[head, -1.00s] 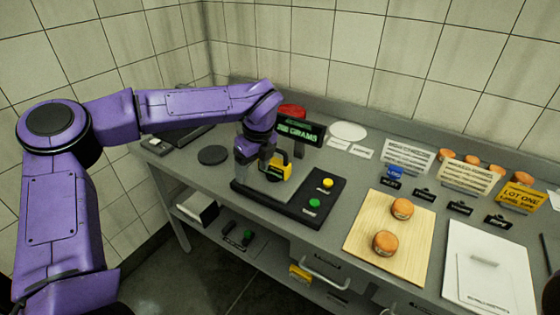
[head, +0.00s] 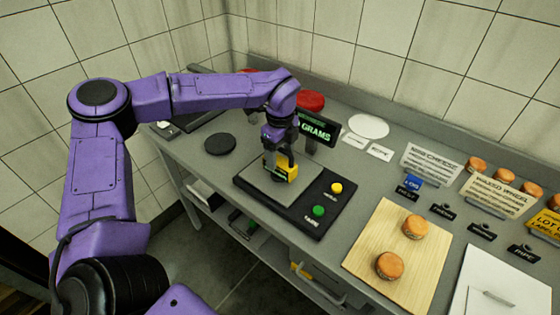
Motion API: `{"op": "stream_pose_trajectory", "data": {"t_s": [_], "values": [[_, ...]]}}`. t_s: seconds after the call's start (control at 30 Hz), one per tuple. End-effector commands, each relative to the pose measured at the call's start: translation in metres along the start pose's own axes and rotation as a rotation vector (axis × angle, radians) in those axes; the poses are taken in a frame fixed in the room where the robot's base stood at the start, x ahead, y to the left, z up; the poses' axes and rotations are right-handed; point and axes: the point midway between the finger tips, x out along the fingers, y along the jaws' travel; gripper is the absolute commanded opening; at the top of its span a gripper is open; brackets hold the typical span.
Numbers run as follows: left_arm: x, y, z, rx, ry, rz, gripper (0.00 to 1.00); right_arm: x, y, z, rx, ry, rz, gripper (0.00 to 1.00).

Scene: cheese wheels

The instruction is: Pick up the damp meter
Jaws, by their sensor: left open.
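The damp meter appears to be the small yellow and black device (head: 290,171) standing on the plate of a black scale (head: 325,207). My left gripper (head: 277,157) is open and comes down right at the device. Its fingers overlap the device's upper left part in the head view, so I cannot tell whether they are around it or beside it. Part of the device is hidden behind the gripper. My right gripper is not in view.
A lit display (head: 318,128) reading grams stands just behind the gripper. A wooden board (head: 385,285) with two cheese wheels (head: 390,265) lies to the right. A black disc (head: 220,144) lies left of the scale. Signs and cards stand at the back right.

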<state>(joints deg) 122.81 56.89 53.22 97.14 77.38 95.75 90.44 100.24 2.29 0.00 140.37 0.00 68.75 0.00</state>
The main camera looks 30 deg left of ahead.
Motion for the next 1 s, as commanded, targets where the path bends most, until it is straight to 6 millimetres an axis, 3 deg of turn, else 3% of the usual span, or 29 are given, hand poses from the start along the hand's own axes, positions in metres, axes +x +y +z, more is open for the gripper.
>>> {"op": "stream_pose_trajectory", "data": {"t_s": [0.03,0.2,0.4,0.6,0.87,1.0], "values": [[0.004,0.000,0.001,-0.001,0.000,0.006,0.72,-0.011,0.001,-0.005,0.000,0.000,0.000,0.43],[0.025,0.000,0.002,-0.003,0.001,0.001,0.72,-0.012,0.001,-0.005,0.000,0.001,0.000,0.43],[0.026,0.000,0.003,-0.004,0.000,-0.001,0.69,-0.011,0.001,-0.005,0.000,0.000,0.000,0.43],[0.026,0.000,0.003,-0.003,0.000,-0.001,0.04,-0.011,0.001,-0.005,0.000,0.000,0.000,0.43],[0.024,-0.001,0.003,-0.003,0.000,-0.003,0.02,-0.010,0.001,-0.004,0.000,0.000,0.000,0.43],[0.003,-0.002,0.002,-0.003,-0.001,-0.009,0.02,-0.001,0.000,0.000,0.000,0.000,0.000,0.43]]}}
